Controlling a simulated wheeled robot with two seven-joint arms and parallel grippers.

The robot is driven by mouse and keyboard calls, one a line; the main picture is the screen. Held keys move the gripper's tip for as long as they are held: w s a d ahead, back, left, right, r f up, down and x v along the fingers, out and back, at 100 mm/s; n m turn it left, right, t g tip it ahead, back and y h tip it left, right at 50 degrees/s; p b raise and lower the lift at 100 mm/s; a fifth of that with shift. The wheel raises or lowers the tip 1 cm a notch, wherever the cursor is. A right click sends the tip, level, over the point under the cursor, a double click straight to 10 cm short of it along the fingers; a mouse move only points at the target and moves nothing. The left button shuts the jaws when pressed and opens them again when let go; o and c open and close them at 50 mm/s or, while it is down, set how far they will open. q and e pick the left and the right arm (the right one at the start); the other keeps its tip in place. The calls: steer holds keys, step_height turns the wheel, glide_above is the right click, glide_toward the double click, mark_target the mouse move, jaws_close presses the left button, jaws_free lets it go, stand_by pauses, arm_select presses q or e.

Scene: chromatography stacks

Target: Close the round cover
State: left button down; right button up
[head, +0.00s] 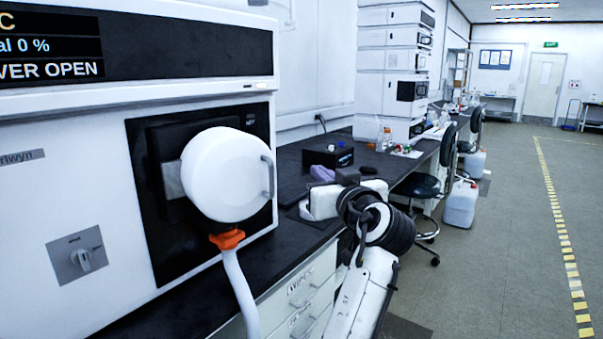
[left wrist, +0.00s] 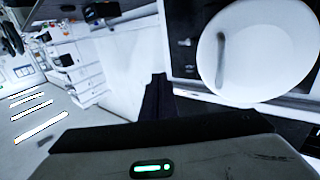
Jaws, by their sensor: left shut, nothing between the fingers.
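The round white cover (head: 222,175) stands swung out from the black panel (head: 165,245) on the instrument's front, with a grey bracket on its left. Its grey bar handle (head: 268,176) is at its right edge. In the left wrist view the cover (left wrist: 270,50) fills the upper right, with its handle (left wrist: 221,60) on the near side. My left gripper (left wrist: 159,80) is shut and empty, apart from the cover and left of the handle in that view. In the head view the left gripper (head: 322,202) is right of the cover; its fingertips are unclear. My right gripper is out of view.
The display (head: 50,50) reads "VER OPEN". An orange fitting (head: 228,239) and white hose (head: 240,290) hang below the cover. A black box (head: 328,155) sits on the dark bench behind. Stools stand farther back; the floor (head: 490,230) at right is clear.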

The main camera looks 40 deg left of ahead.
arm_select(q)
steer(key=n+g+y+p, duration=0.2)
steer(key=n+g+p, duration=0.2)
steer(key=g+p, duration=0.1)
glide_toward(277, 177)
steer(key=p+x, duration=0.3)
steer(key=x, duration=0.3)
steer(key=shift+w, duration=0.1)
steer(key=shift+a, duration=0.2)
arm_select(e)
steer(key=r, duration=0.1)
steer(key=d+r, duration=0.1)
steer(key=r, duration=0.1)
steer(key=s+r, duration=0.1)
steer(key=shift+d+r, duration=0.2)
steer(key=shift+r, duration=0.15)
